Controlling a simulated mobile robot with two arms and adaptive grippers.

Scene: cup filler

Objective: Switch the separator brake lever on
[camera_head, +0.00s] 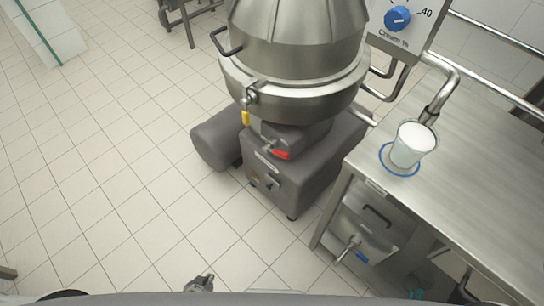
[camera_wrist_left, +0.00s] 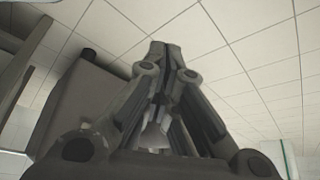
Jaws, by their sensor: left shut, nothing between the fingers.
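The separator is a large steel bowl (camera_head: 300,75) on a grey base (camera_head: 312,180), in the middle of the head view. A lever with a red grip (camera_head: 282,155) sits on the front of the base, pointing right and slightly down. A yellow grip (camera_head: 246,118) hangs under the bowl's rim to its left. The labels there are too small to read, so I cannot tell which one is the brake lever. My left gripper (camera_head: 201,280) is at the bottom edge, well apart from the separator. It is shut and empty, as the left wrist view (camera_wrist_left: 167,50) shows.
A steel table (camera_head: 480,170) stands at the right, with a glass of white liquid (camera_head: 411,146) on a blue ring. A blue-handled tap (camera_head: 361,256) is below it. A cream dial (camera_head: 398,18) is at the top right.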

